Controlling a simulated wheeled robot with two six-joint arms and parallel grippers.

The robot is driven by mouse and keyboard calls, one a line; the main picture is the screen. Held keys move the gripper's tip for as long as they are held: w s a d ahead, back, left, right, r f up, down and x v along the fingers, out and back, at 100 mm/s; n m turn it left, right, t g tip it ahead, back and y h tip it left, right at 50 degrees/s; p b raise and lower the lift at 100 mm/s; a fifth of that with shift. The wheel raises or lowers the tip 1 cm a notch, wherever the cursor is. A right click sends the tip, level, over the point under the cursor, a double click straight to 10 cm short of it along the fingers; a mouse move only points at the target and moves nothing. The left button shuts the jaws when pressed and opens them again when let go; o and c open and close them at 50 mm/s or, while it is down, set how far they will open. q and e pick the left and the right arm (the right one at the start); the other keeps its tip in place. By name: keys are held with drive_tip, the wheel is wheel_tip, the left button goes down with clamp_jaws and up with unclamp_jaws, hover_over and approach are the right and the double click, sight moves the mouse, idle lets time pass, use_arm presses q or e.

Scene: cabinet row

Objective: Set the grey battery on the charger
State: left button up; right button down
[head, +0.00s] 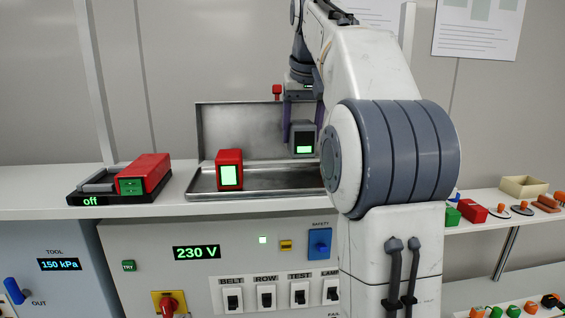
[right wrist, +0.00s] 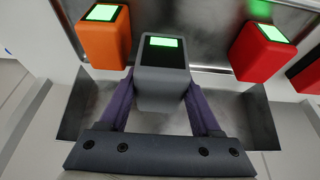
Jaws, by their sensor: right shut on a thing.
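The grey battery (head: 302,138) has a lit green screen and is between the purple fingers of my right gripper (head: 302,122). In the right wrist view the grey battery (right wrist: 162,80) sits upright between both fingers of the gripper (right wrist: 160,100). It is over the metal tray; I cannot tell whether it touches it. The charger (head: 90,200) is a black base at the left of the shelf, its display reading "off". A red block with a green face (head: 145,173) lies on its right part; grey rails (head: 98,181) show on its left part. My left gripper is not in view.
A red battery (head: 230,170) stands in the metal tray (head: 255,192), between charger and grey battery. An orange battery (right wrist: 103,38) shows in the right wrist view, hidden by my arm in the head view. A panel with switches (head: 232,297) is below the shelf.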

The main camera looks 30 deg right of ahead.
drive_tip(key=a, duration=0.1)
drive_tip(key=w+a+f, duration=0.1)
drive_tip(key=shift+a+f, duration=0.25)
drive_tip(key=shift+a, duration=0.1)
drive_tip(key=shift+w+a+f, duration=0.25)
drive_tip(key=shift+a+f, duration=0.15)
drive_tip(key=shift+f, duration=0.85)
drive_tip(key=shift+f+p, duration=0.5)
drive_tip(key=shift+f, duration=0.3)
drive_tip(key=shift+f, duration=0.1)
drive_tip(key=shift+f, duration=0.15)
drive_tip(key=shift+c, duration=0.4)
unclamp_jaws()
